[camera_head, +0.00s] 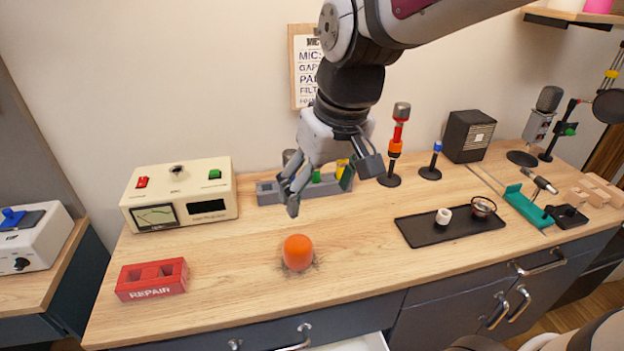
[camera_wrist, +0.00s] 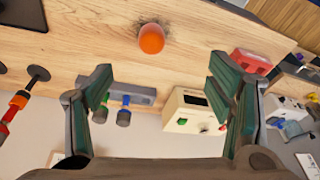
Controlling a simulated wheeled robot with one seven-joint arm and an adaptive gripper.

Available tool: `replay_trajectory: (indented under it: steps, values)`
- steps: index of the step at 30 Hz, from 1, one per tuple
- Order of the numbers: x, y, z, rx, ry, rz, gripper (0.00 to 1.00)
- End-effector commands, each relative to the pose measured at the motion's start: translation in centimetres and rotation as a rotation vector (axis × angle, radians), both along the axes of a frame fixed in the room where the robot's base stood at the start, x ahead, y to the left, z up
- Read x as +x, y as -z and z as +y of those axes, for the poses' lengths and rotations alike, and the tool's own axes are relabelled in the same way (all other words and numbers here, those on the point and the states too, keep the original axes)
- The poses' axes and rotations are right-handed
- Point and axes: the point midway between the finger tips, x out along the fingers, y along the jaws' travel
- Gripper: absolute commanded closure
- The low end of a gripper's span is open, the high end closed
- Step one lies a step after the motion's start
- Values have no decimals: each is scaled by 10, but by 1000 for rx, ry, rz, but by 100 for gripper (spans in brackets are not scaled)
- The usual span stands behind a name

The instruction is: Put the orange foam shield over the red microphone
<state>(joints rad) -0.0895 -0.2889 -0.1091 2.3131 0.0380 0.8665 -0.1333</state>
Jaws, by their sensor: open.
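The orange foam shield (camera_head: 298,252) stands on the wooden bench near its front edge, on a dark scuffed patch. It also shows at the top of the wrist view (camera_wrist: 151,39). The red microphone (camera_head: 399,130), with a grey head and an orange band, stands upright on a round black base at the back of the bench. Its red body shows at the left edge of the wrist view (camera_wrist: 13,110). My gripper (camera_head: 330,185) is open and empty above the bench, behind the foam shield and left of the microphone. The fingers are apart from both.
A grey rack (camera_head: 268,192) with small microphones sits behind my gripper. A cream meter box (camera_head: 180,195) and red REPAIR block (camera_head: 152,279) stand left. A black tray (camera_head: 447,226) and short blue-topped stand (camera_head: 432,165) are right. The bench around the foam is clear.

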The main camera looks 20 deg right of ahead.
Motion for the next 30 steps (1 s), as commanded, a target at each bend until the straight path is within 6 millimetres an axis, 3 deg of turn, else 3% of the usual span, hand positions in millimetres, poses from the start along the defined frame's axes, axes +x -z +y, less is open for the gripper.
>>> replay_trajectory:
  steps: [6,12,30]
  values:
    - [-59,-28,-1,-7,54,-128,26]
    - [-90,-33,-2,-22,89,-196,26]
    - [-98,-33,-2,-26,101,-212,26]
